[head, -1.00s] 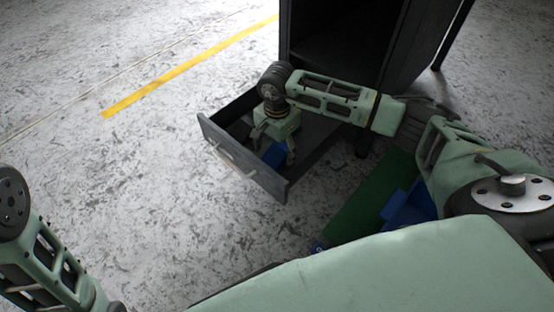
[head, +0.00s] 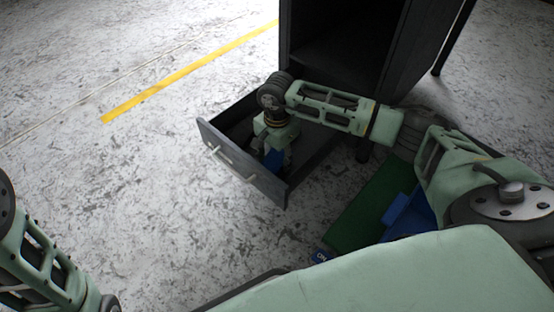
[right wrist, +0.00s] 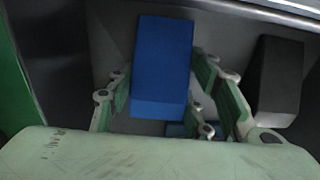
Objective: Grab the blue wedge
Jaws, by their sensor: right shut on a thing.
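The blue wedge (right wrist: 162,62) lies inside the open drawer (head: 243,174), and a small part of it shows below my right gripper in the head view (head: 273,159). My right gripper (head: 273,155) reaches down into the drawer. In the right wrist view its fingers (right wrist: 160,95) stand on both sides of the wedge and are shut on it.
A black block (right wrist: 279,80) lies in the drawer to the right of the wedge. Another small blue piece (right wrist: 182,130) shows below the wedge. The dark cabinet (head: 345,45) stands behind the drawer. Green and blue things (head: 368,208) lie on the right. The floor at left is clear.

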